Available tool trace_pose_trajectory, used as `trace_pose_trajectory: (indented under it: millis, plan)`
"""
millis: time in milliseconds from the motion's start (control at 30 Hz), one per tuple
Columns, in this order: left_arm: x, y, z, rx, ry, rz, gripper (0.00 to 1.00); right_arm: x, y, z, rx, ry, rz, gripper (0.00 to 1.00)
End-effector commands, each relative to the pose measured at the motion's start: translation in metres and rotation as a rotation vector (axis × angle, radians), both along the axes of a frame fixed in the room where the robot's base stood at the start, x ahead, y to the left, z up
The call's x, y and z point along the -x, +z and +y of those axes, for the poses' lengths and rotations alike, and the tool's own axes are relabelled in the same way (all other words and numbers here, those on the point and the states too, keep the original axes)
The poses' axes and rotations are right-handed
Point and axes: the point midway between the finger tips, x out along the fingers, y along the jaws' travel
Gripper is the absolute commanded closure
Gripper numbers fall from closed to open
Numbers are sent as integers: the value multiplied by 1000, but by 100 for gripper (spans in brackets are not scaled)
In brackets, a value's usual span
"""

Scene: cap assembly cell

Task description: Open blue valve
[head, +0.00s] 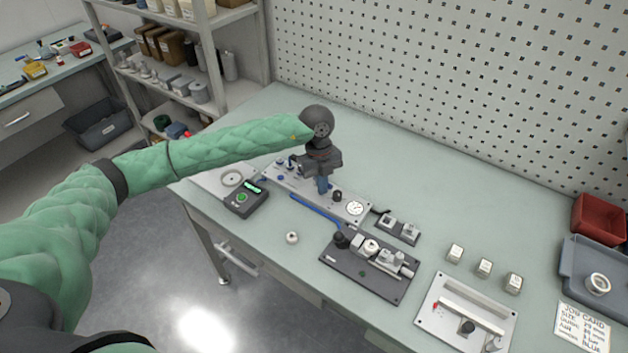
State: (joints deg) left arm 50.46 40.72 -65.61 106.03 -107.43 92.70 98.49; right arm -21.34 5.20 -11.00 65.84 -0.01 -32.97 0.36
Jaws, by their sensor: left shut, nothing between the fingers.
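A long light panel (350,197) lies on the bench and bears small blue fittings and a round white gauge (354,208) at its right end. A blue upright part (323,186), which may be the blue valve, shows on the panel just under my left wrist. My left gripper (301,166) is shut and empty, low over the left half of the panel. The gripper and wrist hide part of the panel, and I cannot tell whether the fingers touch a fitting. The valve's handle position cannot be made out. My right gripper is not in view.
A dark box with a green display (243,199) stands left of the panel. A blue bar (316,212) lies along its front edge. A dark fixture plate (347,266) sits in front. White blocks (484,267) and a grey tray (580,282) are right. The rear bench is clear.

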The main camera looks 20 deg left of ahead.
Motion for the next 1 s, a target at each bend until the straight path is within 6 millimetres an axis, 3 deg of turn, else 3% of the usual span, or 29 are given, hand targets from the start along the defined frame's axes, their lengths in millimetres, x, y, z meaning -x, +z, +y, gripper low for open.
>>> trace_pose_trajectory:
  millis: [267, 1000]
  plan:
    - [2, 8, 0, 1, 1, -1, 100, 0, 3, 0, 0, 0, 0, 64]
    - [2, 67, 0, 0, 0, 0, 100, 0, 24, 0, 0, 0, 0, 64]
